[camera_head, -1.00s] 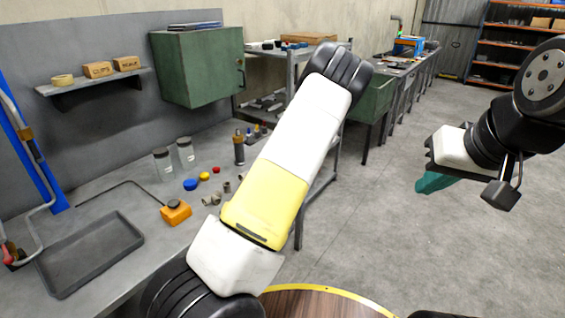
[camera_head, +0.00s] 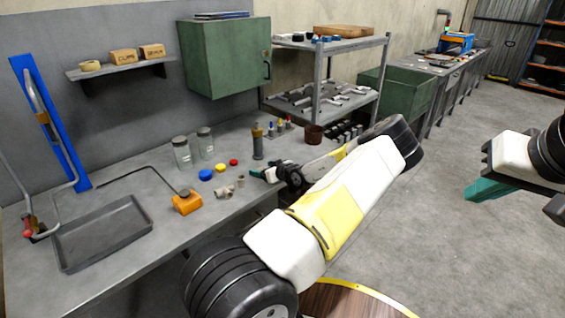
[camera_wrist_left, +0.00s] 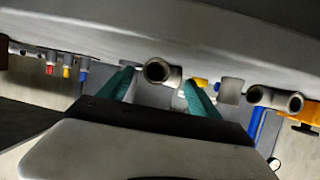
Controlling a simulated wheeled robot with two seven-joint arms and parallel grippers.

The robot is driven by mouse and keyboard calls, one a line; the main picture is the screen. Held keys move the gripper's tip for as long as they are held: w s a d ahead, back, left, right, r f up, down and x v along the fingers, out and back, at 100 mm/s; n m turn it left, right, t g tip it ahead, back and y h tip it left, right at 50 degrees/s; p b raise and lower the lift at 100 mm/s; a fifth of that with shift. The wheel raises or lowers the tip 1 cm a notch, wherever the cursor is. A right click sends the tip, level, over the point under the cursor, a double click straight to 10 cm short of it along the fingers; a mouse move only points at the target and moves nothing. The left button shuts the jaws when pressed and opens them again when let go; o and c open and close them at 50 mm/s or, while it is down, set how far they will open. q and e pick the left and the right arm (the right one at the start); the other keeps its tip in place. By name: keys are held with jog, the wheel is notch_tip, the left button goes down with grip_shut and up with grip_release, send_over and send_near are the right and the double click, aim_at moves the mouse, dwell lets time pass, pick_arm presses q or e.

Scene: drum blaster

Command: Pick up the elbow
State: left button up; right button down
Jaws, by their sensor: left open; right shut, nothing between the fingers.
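Several small grey-beige pipe fittings (camera_head: 220,193) lie on the workbench in the head view. In the left wrist view, one bent fitting that looks like an elbow (camera_wrist_left: 160,71) has its open mouth toward the camera. Another fitting with two visible mouths (camera_wrist_left: 275,100) lies further right; I cannot tell whether it is an elbow or a tee. My left gripper (camera_head: 258,173) is open and empty, just right of the fittings, its teal fingers (camera_wrist_left: 157,90) either side of the bent fitting in the wrist view but apart from it. My right gripper (camera_head: 490,189) is shut and empty above the floor.
An orange tape-measure-like block (camera_head: 187,203), a blue cap (camera_head: 206,175), a red cap (camera_head: 233,162), glass jars (camera_head: 182,153) and a dark bottle (camera_head: 257,143) stand near the fittings. A grey tray (camera_head: 103,232) lies left. A brown cup (camera_head: 314,134) stands behind my left arm.

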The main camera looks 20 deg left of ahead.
pick_arm(q)
jog(key=shift+w+a+f, duration=0.15)
jog(key=shift+w+a, duration=0.05)
jog(key=shift+a, duration=0.15)
jog(key=shift+c, duration=0.2)
jog(key=c, duration=1.4)
grip_shut()
